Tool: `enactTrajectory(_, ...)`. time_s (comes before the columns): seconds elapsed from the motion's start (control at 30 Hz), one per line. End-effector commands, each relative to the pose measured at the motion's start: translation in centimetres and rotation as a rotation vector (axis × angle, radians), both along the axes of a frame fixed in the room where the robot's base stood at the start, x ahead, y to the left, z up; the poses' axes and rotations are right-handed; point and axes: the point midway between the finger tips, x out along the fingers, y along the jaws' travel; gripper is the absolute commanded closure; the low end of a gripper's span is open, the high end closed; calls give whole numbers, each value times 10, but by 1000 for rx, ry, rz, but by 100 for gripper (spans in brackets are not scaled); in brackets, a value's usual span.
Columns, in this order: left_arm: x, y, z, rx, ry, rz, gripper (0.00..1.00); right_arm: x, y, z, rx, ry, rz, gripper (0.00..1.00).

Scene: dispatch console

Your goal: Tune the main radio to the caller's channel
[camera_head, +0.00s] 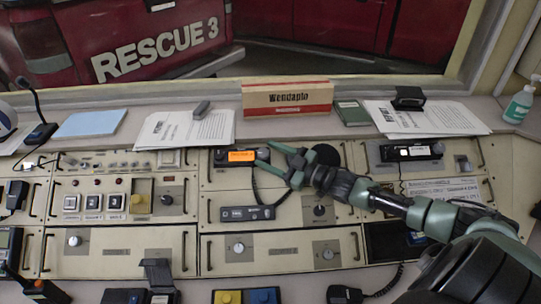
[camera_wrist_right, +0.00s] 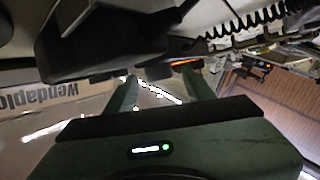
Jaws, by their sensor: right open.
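A black radio with a lit orange display (camera_head: 241,156) is set in the upper middle of the console; the writing on the display is too small to read. My right gripper (camera_head: 281,165) is open at the radio's right end, with its fingers spread around that end. I cannot tell whether a finger touches it, and the radio's right end is partly hidden. In the right wrist view the open fingers (camera_wrist_right: 160,82) point toward a thin orange glow (camera_wrist_right: 185,63), beside a large dark body (camera_wrist_right: 130,40). Any tuning knob is not clear. My left gripper is not in view.
A second radio (camera_head: 410,152) with a pale display sits to the right.

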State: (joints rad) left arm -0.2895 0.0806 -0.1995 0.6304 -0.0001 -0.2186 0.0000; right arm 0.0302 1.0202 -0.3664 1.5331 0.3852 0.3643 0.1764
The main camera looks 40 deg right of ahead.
Motion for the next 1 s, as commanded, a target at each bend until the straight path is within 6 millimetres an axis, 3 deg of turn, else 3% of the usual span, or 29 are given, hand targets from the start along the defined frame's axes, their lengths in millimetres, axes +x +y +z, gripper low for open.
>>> enactTrajectory(0.17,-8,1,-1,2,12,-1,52,0,0,0,0,0,0,47)
enactTrajectory(0.37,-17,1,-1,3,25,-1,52,0,0,0,0,0,0,100)
enactTrajectory(0.67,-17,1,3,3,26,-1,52,-1,1,0,20,-6,-25,100)
enactTrajectory(1.0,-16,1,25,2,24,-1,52,-3,6,-1,122,-62,-197,100)
